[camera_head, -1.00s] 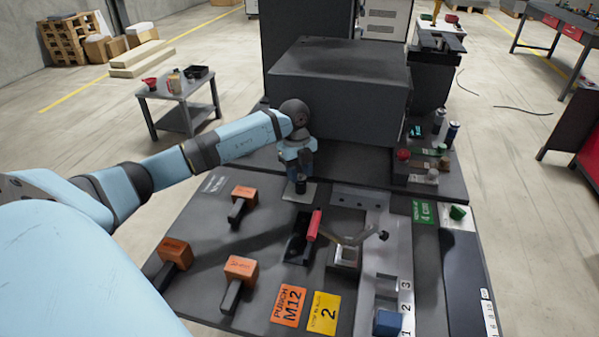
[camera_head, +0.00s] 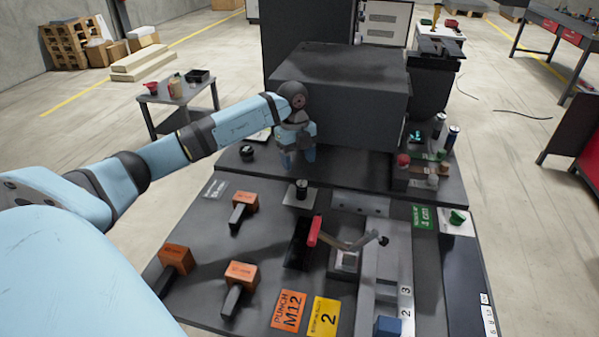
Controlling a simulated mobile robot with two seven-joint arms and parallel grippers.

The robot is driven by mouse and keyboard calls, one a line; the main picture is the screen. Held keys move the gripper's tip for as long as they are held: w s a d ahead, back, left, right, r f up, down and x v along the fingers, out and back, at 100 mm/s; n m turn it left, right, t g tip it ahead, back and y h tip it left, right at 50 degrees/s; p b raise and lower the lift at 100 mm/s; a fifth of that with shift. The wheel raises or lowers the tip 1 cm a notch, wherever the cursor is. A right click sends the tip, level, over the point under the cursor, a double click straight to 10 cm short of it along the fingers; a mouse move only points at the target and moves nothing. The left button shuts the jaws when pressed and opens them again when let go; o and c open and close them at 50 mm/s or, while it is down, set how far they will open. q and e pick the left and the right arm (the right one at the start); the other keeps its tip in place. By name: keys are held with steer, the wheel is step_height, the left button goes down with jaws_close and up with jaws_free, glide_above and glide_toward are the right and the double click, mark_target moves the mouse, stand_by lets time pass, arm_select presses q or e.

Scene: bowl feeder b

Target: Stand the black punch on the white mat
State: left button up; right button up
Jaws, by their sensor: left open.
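The black punch (camera_head: 302,190), a short dark cylinder, stands upright on the white mat (camera_head: 292,201), a small light square at the back of the dark work plate. My left gripper (camera_head: 297,163) is open with its fingers pointing down. It is above and behind the punch in the head view, apart from it, in front of the big dark box. Nothing shows between its fingers. My right gripper is out of view.
Several orange-headed blocks with dark bars (camera_head: 240,275) lie on the left of the plate. A red-handled lever (camera_head: 315,231) stands just in front of the mat. The large dark box (camera_head: 345,95) rises behind. A small dark round part (camera_head: 247,153) sits back left.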

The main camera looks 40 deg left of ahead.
arm_select(q)
step_height(320, 180, up, 6)
steer(key=a, duration=0.1)
steer(key=shift+w, duration=0.1)
stand_by(0.8)
